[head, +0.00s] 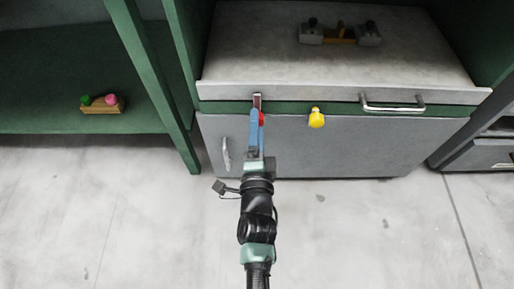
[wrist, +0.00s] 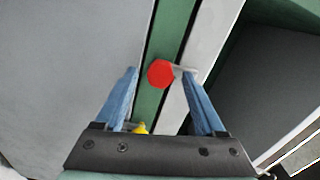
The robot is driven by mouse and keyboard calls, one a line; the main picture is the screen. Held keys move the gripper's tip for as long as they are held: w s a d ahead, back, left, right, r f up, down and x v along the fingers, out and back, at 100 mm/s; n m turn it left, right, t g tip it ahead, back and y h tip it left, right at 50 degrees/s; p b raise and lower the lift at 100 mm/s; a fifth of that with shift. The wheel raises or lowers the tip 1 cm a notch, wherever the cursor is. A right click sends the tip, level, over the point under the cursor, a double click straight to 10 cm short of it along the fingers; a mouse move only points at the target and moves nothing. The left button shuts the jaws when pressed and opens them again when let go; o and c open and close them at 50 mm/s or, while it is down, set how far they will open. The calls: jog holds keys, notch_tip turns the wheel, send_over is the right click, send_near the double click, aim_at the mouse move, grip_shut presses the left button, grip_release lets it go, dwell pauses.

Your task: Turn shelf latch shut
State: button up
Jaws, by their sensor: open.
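A latch with a red knob (head: 261,118) sits on the green rail of the grey cabinet. Its short metal bar (head: 257,100) points up over the edge of the grey shelf. In the wrist view the red knob (wrist: 160,74) shows as a six-sided face, with part of the metal bar beside it reaching onto the pale edge strip. My gripper (head: 257,117) is at the latch, with its blue fingers open. In the wrist view the fingers stand on either side of the red knob, with gaps, and do not grip it. The fingers partly hide the knob in the head view.
A yellow knob (head: 316,118) sits on the same rail to the right. A metal handle (head: 392,106) is on the shelf front, and another handle (head: 226,155) on the lower door. A green post (head: 150,75) stands at left. The floor in front is clear.

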jog(key=s+p, duration=0.3)
jog(key=s, duration=0.9)
jog(key=shift+p, duration=0.4)
jog(key=w+a+r+n+t+y+p, duration=0.1)
jog(key=w+r+n+t+p, duration=0.2)
jog(key=r, duration=0.9)
jog(key=w+a+r+n+y, duration=0.1)
jog(key=w+a+r+n, duration=0.2)
jog(key=r, duration=0.9)
jog(key=w+r+n+t+p, duration=0.25)
jog(key=w+r, duration=0.25)
jog(key=r, duration=0.8)
jog(key=s+d+r+n+t+h+p, duration=0.1)
jog(key=s+r+n, duration=0.25)
jog(key=r, duration=0.75)
jog(key=s+d+r+n+t+h+p, duration=0.15)
jog(key=s+r, duration=0.35)
jog(key=r, duration=0.6)
jog(key=s+d+r+n+t+p, duration=0.2)
jog(key=s+r+n, duration=0.15)
jog(key=r, duration=0.85)
notch_tip(320, 180, up, 36)
jog(key=m+p, duration=0.1)
jog(key=p, duration=3.5)
jog(key=shift+w+a+g+p, duration=0.2)
jog(key=shift+g+p, duration=0.1)
jog(key=shift+p, duration=0.05)
jog(key=shift+f+y, duration=0.1)
jog(key=shift+y, duration=0.15)
